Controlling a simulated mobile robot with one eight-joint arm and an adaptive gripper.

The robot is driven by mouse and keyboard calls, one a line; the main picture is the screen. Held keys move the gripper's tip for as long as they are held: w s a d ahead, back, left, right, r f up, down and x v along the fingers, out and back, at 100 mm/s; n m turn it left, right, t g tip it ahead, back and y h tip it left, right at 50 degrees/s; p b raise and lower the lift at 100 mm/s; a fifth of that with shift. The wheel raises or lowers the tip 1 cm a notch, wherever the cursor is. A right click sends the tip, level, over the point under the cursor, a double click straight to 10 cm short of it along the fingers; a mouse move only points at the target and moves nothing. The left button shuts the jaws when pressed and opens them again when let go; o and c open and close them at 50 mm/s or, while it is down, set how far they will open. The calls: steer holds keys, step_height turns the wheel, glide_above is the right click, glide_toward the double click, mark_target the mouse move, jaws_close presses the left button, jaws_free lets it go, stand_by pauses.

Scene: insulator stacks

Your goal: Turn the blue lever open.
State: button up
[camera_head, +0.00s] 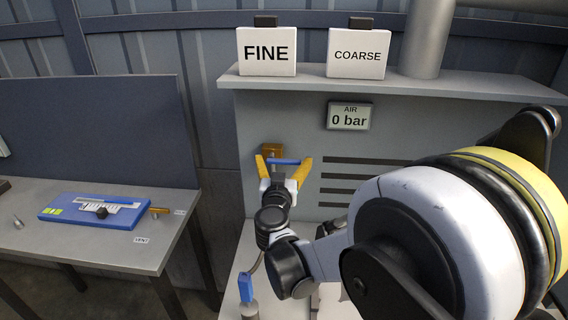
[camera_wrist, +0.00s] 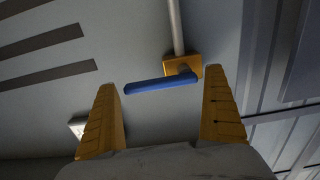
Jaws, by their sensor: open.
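The blue lever (camera_head: 284,162) is on a brass-coloured valve block (camera_head: 271,149) on the grey panel, below and left of the air display. It points to the right from its pivot and lies about level. In the wrist view the blue lever (camera_wrist: 160,84) runs across the space between the fingers, with its pivot at the brass block (camera_wrist: 183,67). My gripper (camera_head: 283,164) is open, its yellow fingers to either side of the lever. In the wrist view, my gripper (camera_wrist: 164,105) shows the lever ahead of its fingertips, with no clear contact.
An air display (camera_head: 349,116) reads 0 bar. Signs reading FINE (camera_head: 267,51) and COARSE (camera_head: 357,53) stand on the shelf (camera_head: 420,83) above. A pipe (camera_wrist: 175,28) meets the brass block. A side table (camera_head: 100,250) with a blue board (camera_head: 92,211) stands at the left.

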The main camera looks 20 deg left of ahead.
mark_target(275, 159)
steer(key=shift+w, duration=0.15)
steer(key=c, duration=1.3)
steer(key=shift+o, duration=0.2)
steer(key=shift+r+n, duration=0.1)
steer(key=shift+n, duration=0.3)
steer(key=n, duration=0.2)
steer(key=r+n, duration=0.1)
steer(key=shift+a+r+n, duration=0.1)
steer(key=shift+a+n, duration=0.15)
steer(key=shift+n, duration=0.05)
steer(key=n, duration=0.3)
steer(key=a+r+n, duration=0.1)
steer(key=shift+n, duration=0.3)
steer(key=n, duration=0.3)
steer(key=a+n, duration=0.1)
steer(key=shift+s+r, duration=0.3)
steer(key=shift+r, duration=0.1)
steer(key=shift+s+a+r+n, duration=0.1)
steer(key=shift+a+n, duration=0.15)
steer(key=shift+n, duration=0.6)
steer(key=shift+s+a+f+n, duration=0.1)
steer(key=shift+a+n, duration=0.15)
steer(key=shift+n, duration=0.65)
steer(key=shift+a+r+n, duration=0.1)
steer(key=shift+a+n, duration=0.15)
steer(key=shift+n, duration=0.6)
